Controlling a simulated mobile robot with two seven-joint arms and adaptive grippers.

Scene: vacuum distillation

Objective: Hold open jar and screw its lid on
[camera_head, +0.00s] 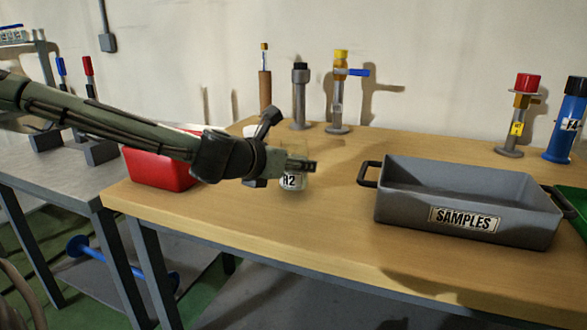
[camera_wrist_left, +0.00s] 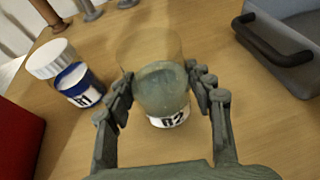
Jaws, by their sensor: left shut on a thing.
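The open jar (camera_head: 291,182) is clear glass with a white label reading R2 or similar. It stands upright on the wooden table, with no lid visible on it. In the left wrist view the jar (camera_wrist_left: 158,92) sits between my fingers and holds cloudy contents. My left gripper (camera_head: 294,166) is shut on the jar's sides; its fingers also show in the left wrist view (camera_wrist_left: 160,78). I see no loose lid. My right gripper is not in view.
A jar (camera_wrist_left: 76,82) with blue contents and a white lid stands just left of the held jar. A grey SAMPLES crate (camera_head: 465,200) lies to the right, a red bin (camera_head: 150,170) to the left. Several valve stands (camera_head: 338,95) line the back. The table front is clear.

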